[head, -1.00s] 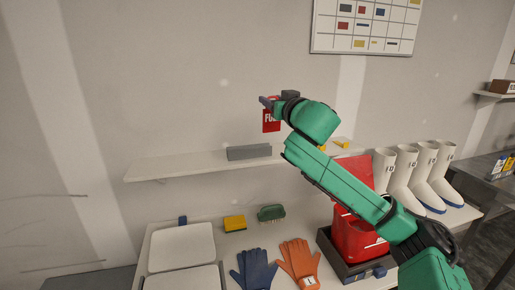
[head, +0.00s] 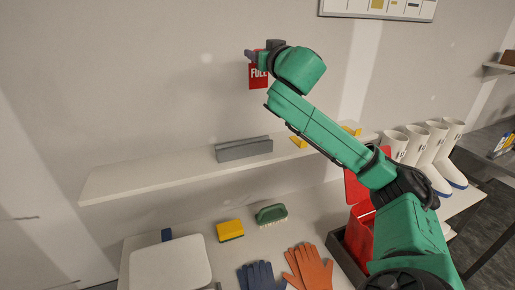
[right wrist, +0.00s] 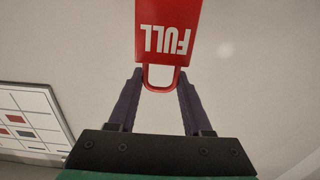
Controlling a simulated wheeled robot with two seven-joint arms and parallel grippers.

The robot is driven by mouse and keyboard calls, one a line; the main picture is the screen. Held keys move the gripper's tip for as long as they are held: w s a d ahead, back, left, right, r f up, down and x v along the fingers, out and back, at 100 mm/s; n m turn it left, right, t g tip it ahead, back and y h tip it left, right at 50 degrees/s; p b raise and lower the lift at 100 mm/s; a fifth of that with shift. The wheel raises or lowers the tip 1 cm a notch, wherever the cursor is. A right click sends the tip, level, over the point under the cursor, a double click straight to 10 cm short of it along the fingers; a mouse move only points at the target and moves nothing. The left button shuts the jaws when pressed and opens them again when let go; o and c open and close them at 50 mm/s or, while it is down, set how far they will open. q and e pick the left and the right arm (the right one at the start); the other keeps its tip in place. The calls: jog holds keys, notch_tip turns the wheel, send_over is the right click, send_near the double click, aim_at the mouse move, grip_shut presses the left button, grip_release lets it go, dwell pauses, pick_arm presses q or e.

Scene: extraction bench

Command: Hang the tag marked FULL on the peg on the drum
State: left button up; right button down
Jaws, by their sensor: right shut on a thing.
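The red tag marked FULL (head: 258,76) hangs from my right gripper (head: 254,55) in the head view, held in the air above the wall shelf. In the right wrist view the tag (right wrist: 168,30) appears upside down, with its red loop (right wrist: 161,86) between the fingertips of my right gripper (right wrist: 160,80), which is shut on it. My green right arm crosses the head view from the lower right. My left gripper is not in view. I see no drum or peg that I can make out in these frames.
A wall shelf (head: 140,177) holds a grey block (head: 244,149) and yellow items. The bench below carries a sponge (head: 230,230), a green brush (head: 271,214), blue and orange gloves (head: 309,268), a red container (head: 360,235) and white boots (head: 437,145). A chart (head: 378,8) hangs on the wall.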

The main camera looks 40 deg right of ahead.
jog(key=f+b, duration=0.1)
jog(key=f, duration=0.5)
jog(key=f+b, duration=0.1)
jog(key=f, duration=0.6)
jog(key=w+f+b, duration=0.1)
jog(key=f, duration=0.6)
jog(key=shift+d, duration=0.2)
jog(key=shift+c, duration=1.6)
grip_release()
jog(key=shift+f, duration=0.1)
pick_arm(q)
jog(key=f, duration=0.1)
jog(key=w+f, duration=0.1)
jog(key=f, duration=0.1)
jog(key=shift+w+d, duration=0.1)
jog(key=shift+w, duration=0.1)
pick_arm(e)
jog(key=shift+w, duration=0.1)
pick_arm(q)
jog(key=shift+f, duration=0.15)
pick_arm(e)
jog(key=shift+f, duration=0.1)
